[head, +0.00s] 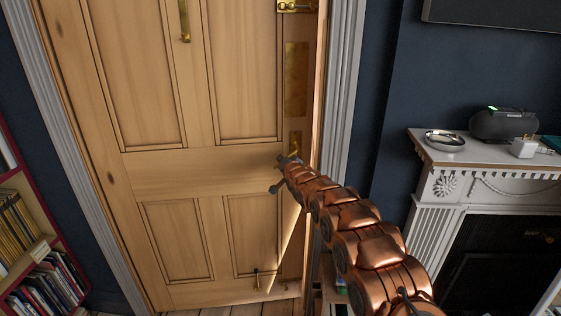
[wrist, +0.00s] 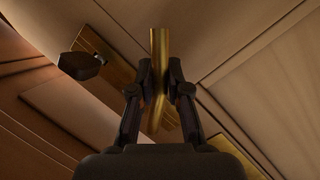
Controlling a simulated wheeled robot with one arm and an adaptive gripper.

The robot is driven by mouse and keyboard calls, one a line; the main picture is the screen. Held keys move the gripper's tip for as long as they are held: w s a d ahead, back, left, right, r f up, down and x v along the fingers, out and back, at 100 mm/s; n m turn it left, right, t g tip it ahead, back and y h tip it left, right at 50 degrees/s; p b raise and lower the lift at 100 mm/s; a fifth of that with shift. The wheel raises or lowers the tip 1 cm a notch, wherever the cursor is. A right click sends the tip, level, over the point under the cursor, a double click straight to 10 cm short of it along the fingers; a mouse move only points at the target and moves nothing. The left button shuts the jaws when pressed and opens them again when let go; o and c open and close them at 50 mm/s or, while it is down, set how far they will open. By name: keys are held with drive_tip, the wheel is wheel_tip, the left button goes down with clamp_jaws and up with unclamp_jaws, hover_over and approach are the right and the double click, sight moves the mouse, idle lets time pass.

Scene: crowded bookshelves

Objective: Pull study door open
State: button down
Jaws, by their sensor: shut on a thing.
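The study door (head: 190,163) is pale wood with recessed panels and fills the left half of the head view, upright in its frame. My gripper (head: 284,163) is at the door's right side, about mid-height, below a brass plate (head: 297,78). In the wrist view my gripper (wrist: 160,70) has its two dark fingers closed on either side of a brass handle (wrist: 158,45), shut on it. My arm hides part of the door's lower right edge in the head view.
A grey door frame (head: 345,80) runs along the right. Beyond it a white fireplace mantel (head: 455,150) holds a silver dish (head: 445,139) and a dark speaker (head: 503,124). A red-edged bookshelf (head: 40,215) stands at far left. Wooden floor shows below the door.

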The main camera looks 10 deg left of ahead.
drive_tip(key=shift+w+d+r, duration=0.1)
drive_tip(key=shift+r, duration=0.15)
